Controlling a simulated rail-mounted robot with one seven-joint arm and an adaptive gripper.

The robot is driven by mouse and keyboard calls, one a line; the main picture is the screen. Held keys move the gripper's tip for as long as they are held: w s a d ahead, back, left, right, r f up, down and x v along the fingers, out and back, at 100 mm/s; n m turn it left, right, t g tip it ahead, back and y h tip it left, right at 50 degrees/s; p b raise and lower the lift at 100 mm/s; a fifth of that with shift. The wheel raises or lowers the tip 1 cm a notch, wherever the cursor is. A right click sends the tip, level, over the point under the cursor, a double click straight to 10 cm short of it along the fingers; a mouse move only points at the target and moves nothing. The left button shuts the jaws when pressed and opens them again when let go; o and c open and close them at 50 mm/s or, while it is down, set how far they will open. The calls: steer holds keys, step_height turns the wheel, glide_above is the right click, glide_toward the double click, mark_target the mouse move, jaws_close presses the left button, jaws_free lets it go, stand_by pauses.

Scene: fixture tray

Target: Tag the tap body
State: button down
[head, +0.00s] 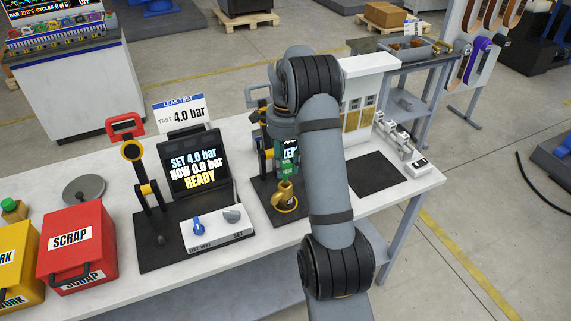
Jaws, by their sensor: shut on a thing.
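A brass tap body (285,194) shows just left of my arm, low over a black mat in the middle of the bench. My arm reaches up and bends over in front of this place, and the wrist end runs down behind it. A tag is not clearly visible; a white cabinet (361,93) with yellowish label panels stands behind my arm.
Left of the tap body stand a leak-test screen (193,164) reading READY, a red-handled clamp (133,151) and a control box (217,230). A red scrap bin (77,241) and a yellow bin (17,250) are further left. A dark mat (374,171) at right looks empty, beside small white fittings (398,142).

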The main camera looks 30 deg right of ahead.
mark_target(285, 182)
steer(key=shift+f+b, duration=2.45)
steer(key=shift+f, duration=0.1)
stand_by(1.6)
steer(key=c, duration=1.2)
jaws_free()
steer(key=o, duration=0.3)
steer(key=shift+o, duration=1.3)
steer(key=shift+r, duration=0.15)
steer(key=shift+r+p, duration=2.9)
steer(key=shift+r, duration=0.55)
